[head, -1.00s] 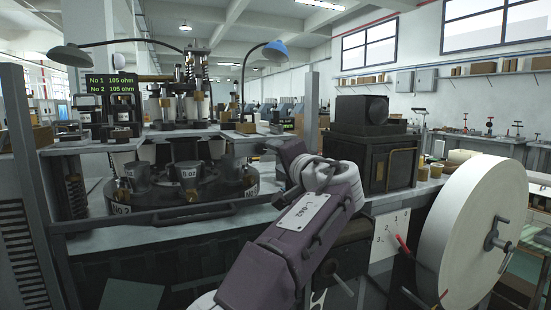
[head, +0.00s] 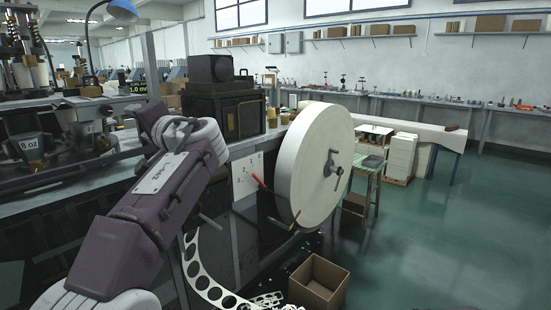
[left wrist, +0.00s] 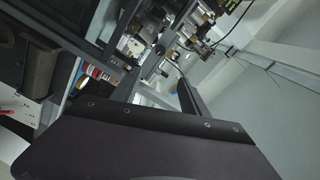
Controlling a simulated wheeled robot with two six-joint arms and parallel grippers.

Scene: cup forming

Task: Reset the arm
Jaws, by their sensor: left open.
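My left arm reaches up from the lower left in the head view, a purple link with a white label. Its gripper end (head: 151,116) is in front of the workbench and left of the dark boxy machine (head: 225,112); the fingers are hard to make out. It is open, and I see nothing held. In the left wrist view a dark plate with screws (left wrist: 150,120), part of my own arm, fills the lower part. My right gripper is not in view.
A large white paper roll (head: 315,165) with a crank stands right of the arm. Below it are a punched strip (head: 205,280) and an open cardboard box (head: 318,284). A forming machine (head: 35,150) is at the left. Green floor (head: 440,230) at the right is clear.

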